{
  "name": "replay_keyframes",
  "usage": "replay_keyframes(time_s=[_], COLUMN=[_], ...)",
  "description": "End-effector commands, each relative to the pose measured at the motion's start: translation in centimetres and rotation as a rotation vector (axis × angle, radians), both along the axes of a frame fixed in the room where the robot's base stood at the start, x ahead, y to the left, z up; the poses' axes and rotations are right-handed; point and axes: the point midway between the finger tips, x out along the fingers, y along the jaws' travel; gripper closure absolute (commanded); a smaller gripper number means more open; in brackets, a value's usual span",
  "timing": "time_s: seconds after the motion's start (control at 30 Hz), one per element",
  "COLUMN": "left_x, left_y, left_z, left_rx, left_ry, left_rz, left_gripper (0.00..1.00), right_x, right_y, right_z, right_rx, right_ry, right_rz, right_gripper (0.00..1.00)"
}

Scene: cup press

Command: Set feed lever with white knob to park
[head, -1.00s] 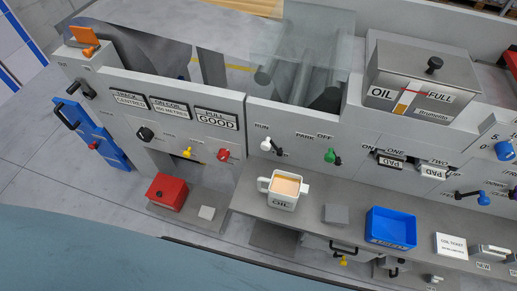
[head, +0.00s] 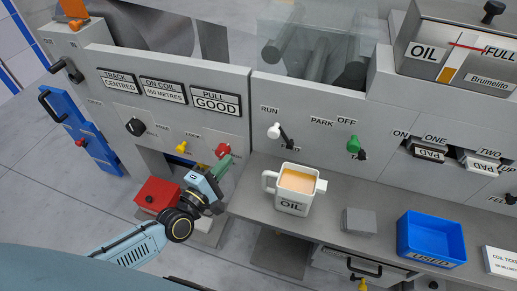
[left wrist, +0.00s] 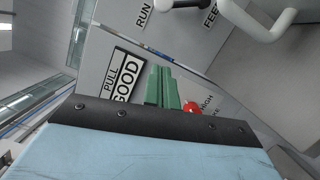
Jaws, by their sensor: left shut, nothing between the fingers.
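The feed lever's white knob (head: 274,131) is on the grey machine front. Its dark arm slants from lower right up to the knob, which sits just under the RUN label (head: 269,110). The PARK label (head: 321,121) is farther right, and a label under the lever is partly hidden. My left gripper (head: 224,166) is shut and empty, left of and below the white knob and apart from it, close under a red knob (head: 222,151). Its green fingers show in the left wrist view (left wrist: 163,88), near the PULL GOOD sign (left wrist: 124,76). My right gripper is not in view.
A white cup (head: 294,190) of tan liquid stands on the shelf below the lever. A green-knobbed lever (head: 353,144) is to the right, a yellow knob (head: 181,147) to the left. A blue bin (head: 431,238) and grey block (head: 360,221) sit farther right.

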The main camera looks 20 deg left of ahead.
Motion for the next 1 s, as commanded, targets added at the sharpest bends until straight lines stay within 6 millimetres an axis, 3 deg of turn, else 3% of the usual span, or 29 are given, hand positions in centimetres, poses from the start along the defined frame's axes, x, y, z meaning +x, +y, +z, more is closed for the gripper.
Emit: replay_keyframes(time_s=[0.47,0.67,0.9,1.0], left_x=[0.6,3.6,8.7,9.9], left_y=[-0.2,-1.1,-2.5,-3.5], left_z=[0.5,0.7,1.0,1.2], left_rx=[-0.029,-0.030,-0.028,-0.031], left_ry=[-0.008,-0.010,-0.010,-0.004], left_rz=[-0.001,0.000,0.000,-0.003], left_gripper=[1.00,1.00,1.00,1.00], right_x=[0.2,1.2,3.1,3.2], right_y=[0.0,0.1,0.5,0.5], right_z=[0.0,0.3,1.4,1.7], right_rx=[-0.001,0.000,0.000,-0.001], right_ry=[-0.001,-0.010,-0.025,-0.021], right_rz=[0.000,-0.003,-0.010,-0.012], right_gripper=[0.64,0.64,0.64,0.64])
